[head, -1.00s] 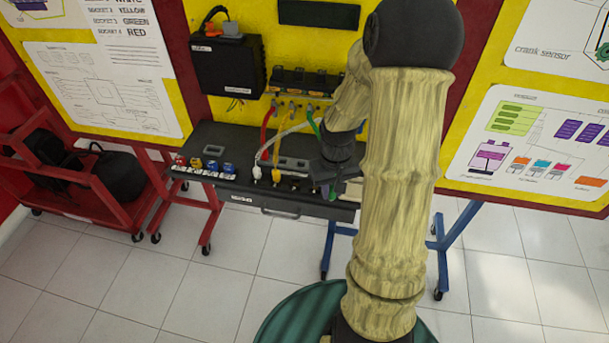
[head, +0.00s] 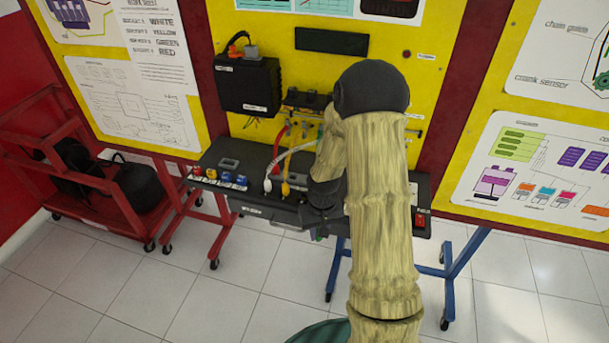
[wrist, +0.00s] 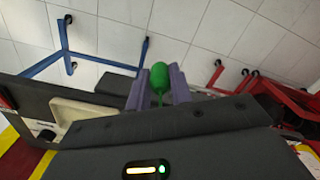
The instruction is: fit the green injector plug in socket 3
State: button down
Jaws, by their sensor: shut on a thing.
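The green injector plug (wrist: 158,78) shows between the two purple fingers of my gripper (wrist: 159,88) in the wrist view, with a thin green lead running back from it. My gripper is shut on it. In the head view, my arm mostly hides the gripper and plug near the bench's front edge. The white plug (head: 267,185) and yellow plug (head: 285,189) stand side by side on the dark bench (head: 262,206), left of my gripper. Socket 3 cannot be made out behind my arm.
Several coloured parts (head: 226,178) sit at the bench's left end. A black box (head: 247,87) hangs on the yellow board above. White and yellow leads hang down to the bench. A red trolley (head: 110,205) stands left. Tiled floor in front is clear.

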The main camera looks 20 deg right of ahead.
jog(key=w+a+f, duration=0.2)
jog(key=a+f, duration=0.4)
jog(key=f, duration=0.3)
jog(key=shift+w+a+n, duration=0.15)
jog(key=shift+w+n, duration=0.15)
jog(key=shift+n, duration=0.1)
jog(key=shift+f, duration=0.15)
